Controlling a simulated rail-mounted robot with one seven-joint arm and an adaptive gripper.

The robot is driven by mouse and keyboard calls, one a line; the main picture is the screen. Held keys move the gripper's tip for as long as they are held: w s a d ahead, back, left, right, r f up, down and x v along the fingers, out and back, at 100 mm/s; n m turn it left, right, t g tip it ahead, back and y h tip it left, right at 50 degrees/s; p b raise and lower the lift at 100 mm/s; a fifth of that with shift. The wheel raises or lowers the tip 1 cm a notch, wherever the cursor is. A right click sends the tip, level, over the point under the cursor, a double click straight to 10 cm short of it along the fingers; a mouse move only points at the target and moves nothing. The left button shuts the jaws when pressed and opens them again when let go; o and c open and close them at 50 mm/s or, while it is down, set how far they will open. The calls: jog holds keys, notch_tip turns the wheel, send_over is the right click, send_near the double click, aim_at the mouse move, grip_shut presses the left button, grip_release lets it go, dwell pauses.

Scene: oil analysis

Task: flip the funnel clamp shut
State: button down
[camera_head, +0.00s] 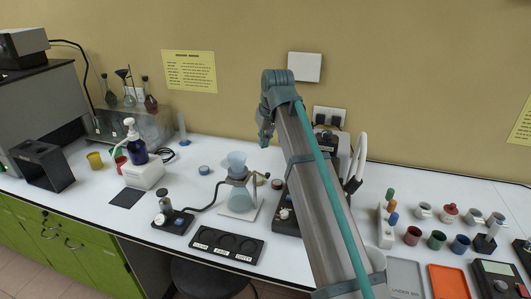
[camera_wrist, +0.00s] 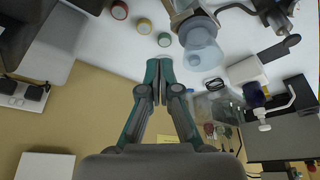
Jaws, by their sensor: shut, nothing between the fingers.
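In the head view the pale blue funnel (camera_head: 237,160) sits on top of a glass flask (camera_head: 239,199) on a small white stand. The clamp (camera_head: 238,180) is a dark band where funnel and flask meet; its lever is too small to read as open or shut. In the wrist view the funnel (camera_wrist: 202,52) is right of my fingertips, with the clamp (camera_wrist: 194,20) above it at the picture's top. My gripper (camera_wrist: 158,77) is shut and empty, apart from the funnel. In the head view it (camera_head: 265,136) hangs behind and above the funnel.
A black tray (camera_head: 226,245) lies in front of the stand, and a pump with a gauge (camera_head: 172,219) is left of it, joined by a hose. Small round tins (camera_wrist: 143,26) lie beside the funnel. The wall (camera_head: 230,110) is close behind my gripper.

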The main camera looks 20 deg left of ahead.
jog(key=p, duration=0.3)
send_over(259, 174)
jog(key=w, duration=0.3)
notch_tip(259, 174, down, 8)
jog(key=s+d, duration=0.1)
jog(key=s+d+f+p, duration=0.1)
jog(key=shift+s+d+f, duration=0.1)
jog(key=shift+s+f, duration=0.1)
jog(key=shift+s, duration=0.15)
